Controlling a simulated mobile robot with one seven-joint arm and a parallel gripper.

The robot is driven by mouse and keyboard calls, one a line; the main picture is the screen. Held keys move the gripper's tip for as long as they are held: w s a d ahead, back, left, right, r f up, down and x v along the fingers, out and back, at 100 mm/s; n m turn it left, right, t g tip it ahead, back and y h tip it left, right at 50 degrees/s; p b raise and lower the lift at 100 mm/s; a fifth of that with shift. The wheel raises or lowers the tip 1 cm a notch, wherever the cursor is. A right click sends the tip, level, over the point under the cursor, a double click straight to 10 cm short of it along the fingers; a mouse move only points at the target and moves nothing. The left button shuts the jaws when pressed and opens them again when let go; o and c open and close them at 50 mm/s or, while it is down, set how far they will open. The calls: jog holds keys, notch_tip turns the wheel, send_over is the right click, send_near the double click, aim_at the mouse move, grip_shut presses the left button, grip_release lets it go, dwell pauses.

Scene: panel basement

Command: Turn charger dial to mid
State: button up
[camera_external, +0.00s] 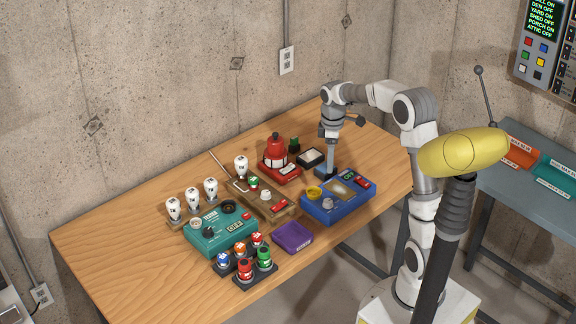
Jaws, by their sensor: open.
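A blue box (345,207) on the wooden bench has a beige window, a small green-lit display, a yellow knob (314,192) and a grey knob (328,203). A teal box (222,241) further left has a dark display and a black knob (209,228). The labels are too small to tell which one is the charger, and I cannot read the dial settings. My gripper (329,174) points down at the back left edge of the blue box, behind the yellow knob. It is open and holds nothing visible. Whether it touches the box is unclear.
A red device (277,165) and a black-framed tray (311,158) stand left of my gripper.

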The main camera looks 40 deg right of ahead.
aim_at(327, 200)
notch_tip(327, 200, down, 16)
jog(key=shift+r+b, duration=0.1)
jog(key=shift+b, duration=0.2)
grip_shut()
dwell(0.4)
